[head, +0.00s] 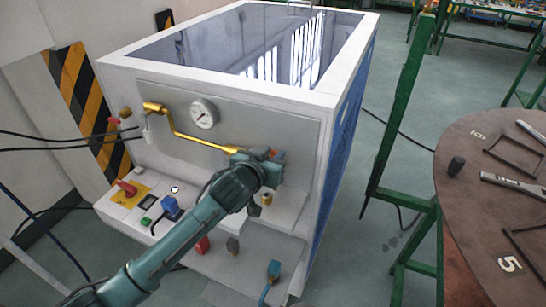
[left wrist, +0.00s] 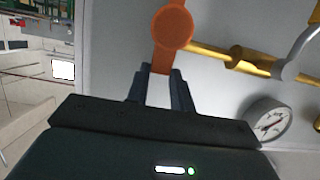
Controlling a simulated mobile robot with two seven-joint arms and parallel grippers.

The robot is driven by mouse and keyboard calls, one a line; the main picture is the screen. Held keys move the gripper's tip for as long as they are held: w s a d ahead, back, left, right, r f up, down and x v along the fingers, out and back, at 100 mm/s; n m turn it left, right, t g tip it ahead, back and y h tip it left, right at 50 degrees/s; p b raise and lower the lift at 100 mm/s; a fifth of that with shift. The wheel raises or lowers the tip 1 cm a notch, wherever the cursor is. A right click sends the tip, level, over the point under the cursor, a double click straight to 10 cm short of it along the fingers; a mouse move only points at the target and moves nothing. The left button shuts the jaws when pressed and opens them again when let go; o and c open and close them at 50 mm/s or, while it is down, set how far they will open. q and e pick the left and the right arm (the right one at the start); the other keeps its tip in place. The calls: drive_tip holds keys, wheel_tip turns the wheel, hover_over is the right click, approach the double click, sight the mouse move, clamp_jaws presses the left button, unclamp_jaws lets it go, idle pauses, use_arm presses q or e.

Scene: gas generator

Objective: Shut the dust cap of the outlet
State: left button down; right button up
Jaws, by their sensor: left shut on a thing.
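The dust cap (left wrist: 172,27) is an orange disc with a flat orange tab, seen in the left wrist view. My left gripper (left wrist: 160,78) is shut on that tab. The outlet (left wrist: 212,52) is the end of a brass pipe just beside the disc. The disc overlaps the pipe's end in this view, and I cannot tell if it is seated. In the head view my left gripper (head: 262,157) is at the right end of the brass pipe (head: 205,143), hiding most of the cap. My right gripper is not in view.
The pipe runs along the front panel of the white generator (head: 230,90), below a round gauge (head: 204,113). A lower ledge carries a red switch (head: 125,188) and a blue plug (head: 171,207). A green post (head: 400,110) and a round brown table (head: 470,210) stand at right.

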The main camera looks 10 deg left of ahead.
use_arm(q)
drive_tip(key=s+t+b, duration=0.1)
drive_tip(key=b, duration=0.1)
drive_tip(key=s+f+t+b, duration=0.1)
drive_tip(key=b, duration=0.1)
drive_tip(key=shift+a+f+h, duration=0.3)
drive_tip(key=t+b, duration=0.1)
drive_tip(key=b, duration=0.1)
drive_tip(key=s+t+b, duration=0.1)
drive_tip(key=b, duration=0.1)
drive_tip(key=s+t+h+b, duration=0.1)
drive_tip(key=b, duration=0.2)
drive_tip(key=shift+s+a+f, duration=0.1)
drive_tip(key=shift+a+f, duration=0.25)
drive_tip(key=shift+a, duration=0.05)
drive_tip(key=shift+s+a+t+b, duration=0.1)
drive_tip(key=shift+s+t+b, duration=0.25)
drive_tip(key=shift+b, duration=0.45)
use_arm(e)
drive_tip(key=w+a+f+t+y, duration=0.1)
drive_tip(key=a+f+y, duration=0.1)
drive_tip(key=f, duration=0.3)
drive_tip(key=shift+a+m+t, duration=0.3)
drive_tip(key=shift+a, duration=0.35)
use_arm(q)
drive_tip(key=shift+r, duration=0.1)
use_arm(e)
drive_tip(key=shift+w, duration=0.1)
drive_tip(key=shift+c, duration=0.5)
